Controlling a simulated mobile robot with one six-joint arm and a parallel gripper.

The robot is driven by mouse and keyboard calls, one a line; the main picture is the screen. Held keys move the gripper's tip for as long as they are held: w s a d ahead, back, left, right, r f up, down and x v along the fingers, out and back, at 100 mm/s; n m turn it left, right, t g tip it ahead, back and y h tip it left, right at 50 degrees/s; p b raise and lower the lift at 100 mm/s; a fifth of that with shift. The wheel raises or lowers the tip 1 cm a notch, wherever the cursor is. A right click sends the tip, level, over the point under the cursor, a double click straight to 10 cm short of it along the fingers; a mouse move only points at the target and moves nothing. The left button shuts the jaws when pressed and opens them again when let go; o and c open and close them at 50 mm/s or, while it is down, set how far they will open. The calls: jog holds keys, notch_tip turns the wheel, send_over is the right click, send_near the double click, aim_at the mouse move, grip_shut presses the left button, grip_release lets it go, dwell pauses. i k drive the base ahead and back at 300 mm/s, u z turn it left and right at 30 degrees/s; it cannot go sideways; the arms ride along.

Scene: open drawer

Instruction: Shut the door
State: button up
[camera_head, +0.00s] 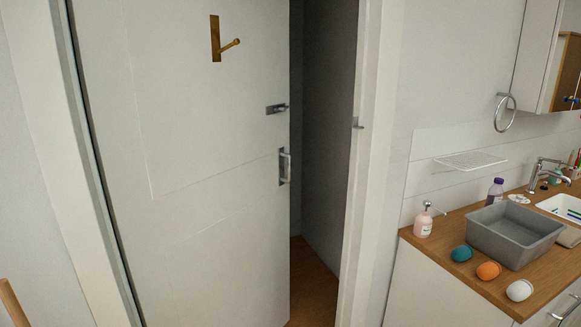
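A white door (205,215) stands partly open in its frame, on the left half of the head view. Its left edge is by the left door post, and a dark gap shows between its right edge and the right door post (366,170). A small catch (357,123) sits on the right post. My gripper is not in view.
Wooden floor (310,285) shows through the gap. A wooden stick (12,303) shows at lower left.

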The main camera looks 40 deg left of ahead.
aim_at(191, 147)
jog(key=u, duration=0.05)
jog(key=i, duration=1)
jog(key=z, duration=0.3)
jog(key=k, duration=0.2)
jog(key=u, duration=3.25)
jog(key=k, duration=0.2)
jog(key=u, duration=0.5)
